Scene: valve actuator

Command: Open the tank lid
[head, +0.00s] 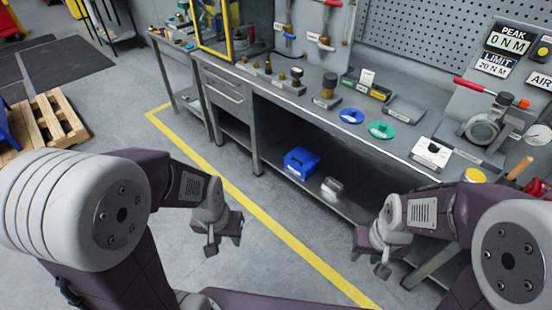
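I cannot pick out a tank or its lid with certainty in the head view. My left gripper (222,240) hangs over the floor at the middle left, away from the bench. My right gripper (373,256) hangs in front of the bench at the lower right. Both point down and touch nothing that I can see. The fingers are small and partly hidden, so I cannot tell whether they are open.
A long grey workbench (300,104) carries small fittings, a blue disc (351,116), a green disc (382,130), a white-topped box (432,152) and a red-handled valve (484,128). A blue bin (300,162) sits on its lower shelf. A wooden pallet (48,122) lies left. Floor between is clear.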

